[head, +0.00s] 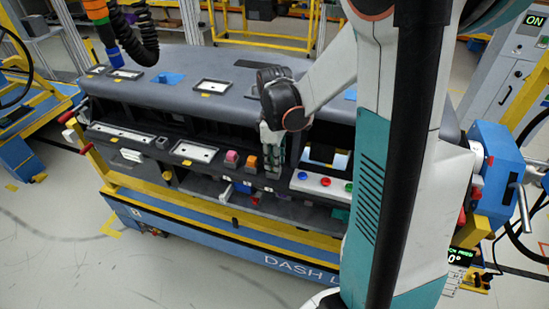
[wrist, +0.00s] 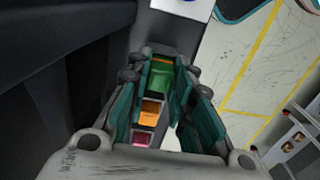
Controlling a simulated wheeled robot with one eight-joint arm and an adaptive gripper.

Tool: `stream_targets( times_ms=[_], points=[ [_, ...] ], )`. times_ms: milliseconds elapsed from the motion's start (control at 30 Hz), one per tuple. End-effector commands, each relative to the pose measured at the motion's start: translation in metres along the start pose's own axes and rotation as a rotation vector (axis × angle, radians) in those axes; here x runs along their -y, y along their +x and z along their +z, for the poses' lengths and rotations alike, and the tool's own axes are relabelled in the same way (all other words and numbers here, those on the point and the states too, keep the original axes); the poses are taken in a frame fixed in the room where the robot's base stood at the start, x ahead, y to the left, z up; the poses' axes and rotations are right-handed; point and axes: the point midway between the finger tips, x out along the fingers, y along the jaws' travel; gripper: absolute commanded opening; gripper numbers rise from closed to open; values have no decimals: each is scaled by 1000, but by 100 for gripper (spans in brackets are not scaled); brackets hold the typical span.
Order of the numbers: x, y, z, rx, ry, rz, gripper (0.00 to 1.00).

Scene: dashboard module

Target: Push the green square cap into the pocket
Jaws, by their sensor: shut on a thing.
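My gripper (head: 272,170) reaches down to the front ledge of the dashboard module (head: 215,75). In the wrist view its teal fingers (wrist: 163,76) are shut on the green square cap (wrist: 160,80), which sits between them near the tips. In the head view the fingers hide the cap. The pocket under or around it is hidden, so I cannot tell how deep the cap sits. An orange cap (head: 251,161) and a pink cap (head: 231,156) stand on the ledge just left of my gripper.
A panel with red, blue and green buttons (head: 325,182) lies right of my gripper. A white-framed opening (head: 195,151) is left of the caps. A yellow rail (head: 220,212) runs along the cart's front. The floor in front (head: 120,270) is clear.

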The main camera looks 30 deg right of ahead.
Motion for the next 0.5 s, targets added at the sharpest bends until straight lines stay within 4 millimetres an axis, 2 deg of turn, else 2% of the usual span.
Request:
stream_targets(
  times_ms=[400, 433, 500],
  points=[
    [0, 10, 0, 0, 0, 0, 9],
    [0, 9, 0, 0, 0, 0, 28],
    [0, 9, 0, 0, 0, 0, 44]
  ],
)
